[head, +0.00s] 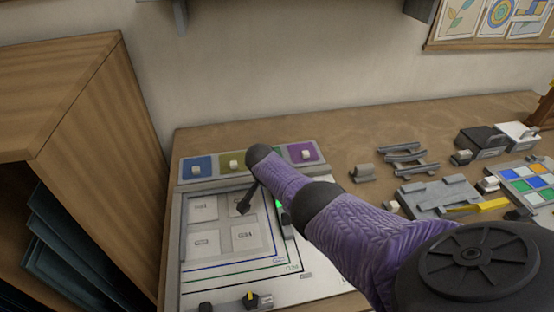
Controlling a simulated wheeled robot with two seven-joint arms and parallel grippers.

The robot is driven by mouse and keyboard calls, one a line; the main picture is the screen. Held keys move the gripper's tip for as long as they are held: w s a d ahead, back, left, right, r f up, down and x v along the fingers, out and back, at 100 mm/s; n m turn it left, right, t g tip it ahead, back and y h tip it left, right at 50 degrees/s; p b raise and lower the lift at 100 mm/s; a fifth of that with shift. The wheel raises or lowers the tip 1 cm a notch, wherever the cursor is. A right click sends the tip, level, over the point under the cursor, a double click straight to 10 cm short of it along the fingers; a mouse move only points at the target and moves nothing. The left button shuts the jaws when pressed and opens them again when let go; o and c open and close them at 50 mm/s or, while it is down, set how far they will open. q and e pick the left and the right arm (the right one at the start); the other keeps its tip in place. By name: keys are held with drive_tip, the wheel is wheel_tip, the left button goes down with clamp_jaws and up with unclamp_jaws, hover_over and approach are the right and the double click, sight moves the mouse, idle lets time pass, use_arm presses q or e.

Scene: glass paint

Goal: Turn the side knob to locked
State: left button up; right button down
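A grey board (183,235) with several pale square pads lies on the table at the left. A black knob with a yellow mark (251,299) sits at its front edge, and a smaller dark piece (205,307) is left of it, cut by the frame. I cannot tell which part is the side knob or how it is set. A small green spot (279,204) shows at the board's right, partly behind my arm. My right arm reaches over the board. Its dark gripper (245,208) points down over the pads, its fingers too small to read. My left gripper is not in view.
A strip with blue (198,167), olive and purple (303,152) button pads runs behind the board. A wooden shelf (80,150) stands at the left. Grey racks (405,157), a grey fixture (440,193) and a coloured tile tray (525,180) are at the right.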

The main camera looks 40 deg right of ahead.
idle(0.4)
drive_tip(key=c, duration=0.6)
unclamp_jaws()
drive_tip(key=o, duration=0.4)
drive_tip(key=shift+c, duration=0.2)
drive_tip(key=shift+r, duration=0.1)
drive_tip(key=p+v, duration=0.7)
drive_tip(key=v, duration=0.2)
drive_tip(key=shift+r, duration=0.35)
drive_tip(key=shift+a, duration=0.1)
drive_tip(key=shift+s, duration=0.1)
